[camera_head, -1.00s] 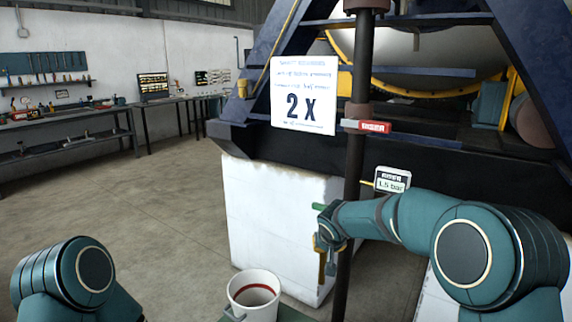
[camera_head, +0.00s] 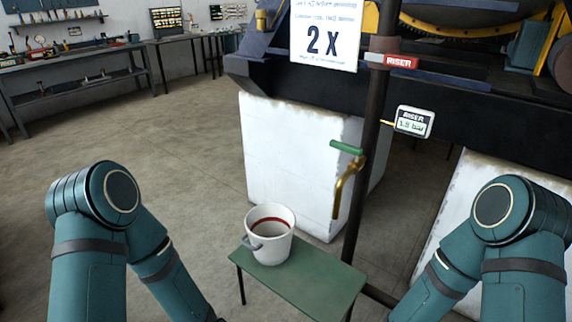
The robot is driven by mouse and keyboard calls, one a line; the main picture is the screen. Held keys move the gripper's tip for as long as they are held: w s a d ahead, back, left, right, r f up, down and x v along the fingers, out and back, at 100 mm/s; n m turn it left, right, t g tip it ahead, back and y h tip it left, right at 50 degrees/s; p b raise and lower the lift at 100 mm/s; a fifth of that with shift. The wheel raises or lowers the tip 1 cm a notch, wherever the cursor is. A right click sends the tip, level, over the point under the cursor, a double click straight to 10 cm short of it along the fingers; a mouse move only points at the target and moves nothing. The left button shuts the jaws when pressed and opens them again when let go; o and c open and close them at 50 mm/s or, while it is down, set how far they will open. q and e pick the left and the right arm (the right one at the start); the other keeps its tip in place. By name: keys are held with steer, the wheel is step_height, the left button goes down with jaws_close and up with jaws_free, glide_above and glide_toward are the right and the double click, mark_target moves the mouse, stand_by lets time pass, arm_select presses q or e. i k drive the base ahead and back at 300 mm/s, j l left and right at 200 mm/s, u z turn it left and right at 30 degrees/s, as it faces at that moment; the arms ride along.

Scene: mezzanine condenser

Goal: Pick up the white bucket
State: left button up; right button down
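The white bucket (camera_head: 270,246) stands upright on a small green table (camera_head: 318,287), near its left end. A dark red band runs around its inside wall, and its handle hangs down at the front left. What else is inside it cannot be made out. Both of my arms show only as teal upper links at the left and right of the picture, reaching down past the lower edge. Neither gripper is in view, and nothing of mine touches the bucket.
A brass tap with a green lever (camera_head: 346,150) sticks out from the dark riser pipe (camera_head: 366,160), above and right of the bucket. A white block (camera_head: 290,150) stands behind. A gauge (camera_head: 414,121) hangs right of the pipe. Open floor lies to the left.

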mark_target(270, 226)
steer(key=i+l+z, duration=0.25)
steer(key=i+l, duration=0.5)
steer(key=i, duration=0.15)
